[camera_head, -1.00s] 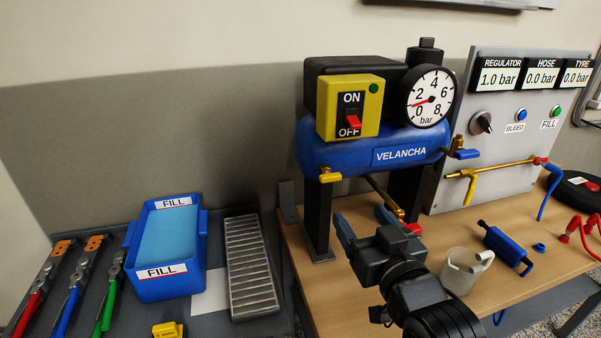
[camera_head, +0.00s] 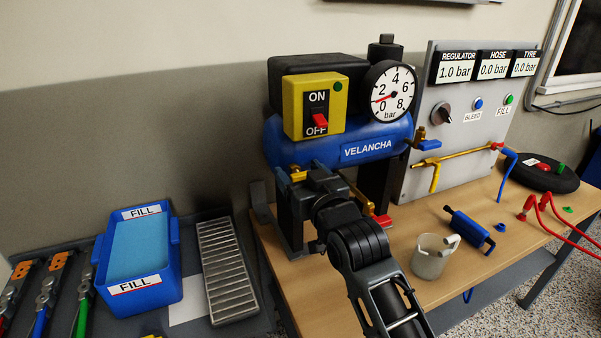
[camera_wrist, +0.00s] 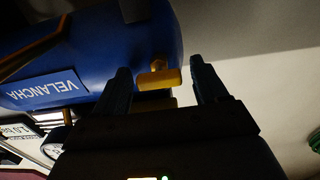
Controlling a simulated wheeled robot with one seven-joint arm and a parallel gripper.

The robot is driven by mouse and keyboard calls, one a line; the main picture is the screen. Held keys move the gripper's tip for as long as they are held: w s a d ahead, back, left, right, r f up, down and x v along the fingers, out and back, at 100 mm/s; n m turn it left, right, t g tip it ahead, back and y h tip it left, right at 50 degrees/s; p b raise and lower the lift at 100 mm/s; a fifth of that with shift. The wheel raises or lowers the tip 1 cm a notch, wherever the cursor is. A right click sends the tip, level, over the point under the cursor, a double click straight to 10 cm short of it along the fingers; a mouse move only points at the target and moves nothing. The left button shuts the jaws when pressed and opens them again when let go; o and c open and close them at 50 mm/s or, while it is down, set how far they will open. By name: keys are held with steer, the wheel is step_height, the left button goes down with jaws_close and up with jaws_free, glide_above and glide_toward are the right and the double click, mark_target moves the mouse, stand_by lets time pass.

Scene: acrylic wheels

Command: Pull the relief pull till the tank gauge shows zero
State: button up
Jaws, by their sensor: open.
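The blue tank (camera_head: 345,150) carries a round white gauge (camera_head: 392,92), its red needle between 0 and 2. A yellow handle (camera_head: 297,175) sits under the tank's left end. My gripper (camera_head: 300,172) is at this handle. In the wrist view the yellow handle (camera_wrist: 160,76) stands between the two open fingers (camera_wrist: 160,66), with gaps on both sides and no visible grip. A red piece (camera_head: 382,220) on a brass rod lies under the tank, partly behind my arm. I cannot tell which of these is the relief pull.
A yellow switch box (camera_head: 316,107) has its red rocker near OFF. The panel (camera_head: 455,125) reads regulator 1.0, hose 0.0 and tyre 0.0 bar. A blue bin (camera_head: 141,285) is left.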

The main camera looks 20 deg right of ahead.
jaws_close()
steer(key=shift+s, duration=0.7)
jaws_free()
stand_by(0.4)
steer(key=shift+s, duration=0.15)
steer(key=s, duration=0.7)
steer(key=shift+s+b, duration=0.3)
steer(key=shift+f, duration=0.1)
